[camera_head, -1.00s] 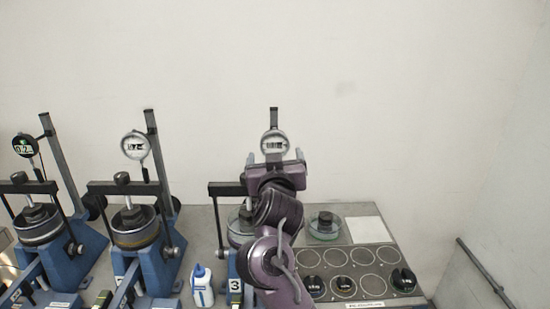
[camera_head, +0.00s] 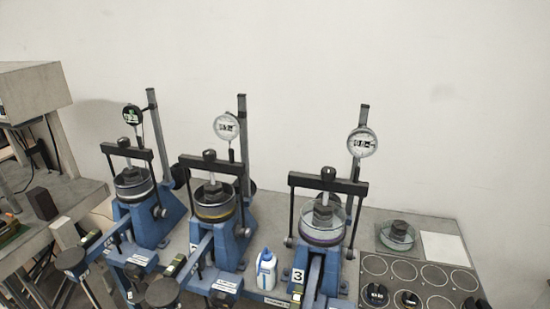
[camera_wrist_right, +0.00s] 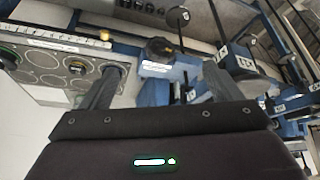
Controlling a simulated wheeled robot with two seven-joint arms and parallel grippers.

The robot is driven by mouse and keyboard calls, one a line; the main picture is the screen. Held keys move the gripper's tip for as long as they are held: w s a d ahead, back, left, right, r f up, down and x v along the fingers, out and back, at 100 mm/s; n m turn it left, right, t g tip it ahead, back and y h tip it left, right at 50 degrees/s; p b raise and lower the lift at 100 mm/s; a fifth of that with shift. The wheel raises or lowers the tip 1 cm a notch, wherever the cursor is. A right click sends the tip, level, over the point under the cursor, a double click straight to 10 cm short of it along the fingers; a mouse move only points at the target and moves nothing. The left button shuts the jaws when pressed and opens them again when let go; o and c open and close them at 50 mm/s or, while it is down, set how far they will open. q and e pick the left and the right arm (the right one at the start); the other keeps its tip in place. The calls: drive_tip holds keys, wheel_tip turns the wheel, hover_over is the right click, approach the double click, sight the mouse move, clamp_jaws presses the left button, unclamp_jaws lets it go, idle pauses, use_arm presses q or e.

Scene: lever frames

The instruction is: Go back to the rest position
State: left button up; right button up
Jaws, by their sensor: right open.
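My right gripper (camera_wrist_right: 162,80) shows in the right wrist view with its two dark fingers spread apart and nothing between them. Behind it are blue frame bases and a board with printed circles (camera_wrist_right: 45,68). Neither of my grippers shows in the head view. Three blue lever frames stand in a row there: the left one (camera_head: 154,222), the middle one (camera_head: 226,240) and the right one (camera_head: 330,268), marked 3. Each carries a round dish with a dark weight and has a dial gauge above it.
A white bottle (camera_head: 266,270) stands between the middle and right frames. A glass dish with a dark weight (camera_head: 398,232) sits at the back right. Dark weights (camera_head: 376,294) rest on the circle board (camera_head: 428,276). Another bench (camera_head: 62,195) stands at the left.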

drive_tip(key=s+f+g, duration=0.1)
drive_tip(key=s+g, duration=0.1)
drive_tip(key=s, duration=0.3)
drive_tip(key=s+d+f+g+b, duration=0.1)
drive_tip(key=s+f+b, duration=0.15)
drive_tip(key=f, duration=1.75)
drive_tip(key=s+f+b, duration=0.2)
drive_tip(key=f+b, duration=0.1)
drive_tip(key=f, duration=1.6)
drive_tip(key=s+d+f+g+b, duration=0.1)
drive_tip(key=s+d+f+b, duration=0.2)
drive_tip(key=s+f, duration=1.4)
drive_tip(key=shift+s+d+f+n+h, duration=0.25)
drive_tip(key=shift+f+n+h, duration=0.05)
drive_tip(key=shift+f, duration=0.3)
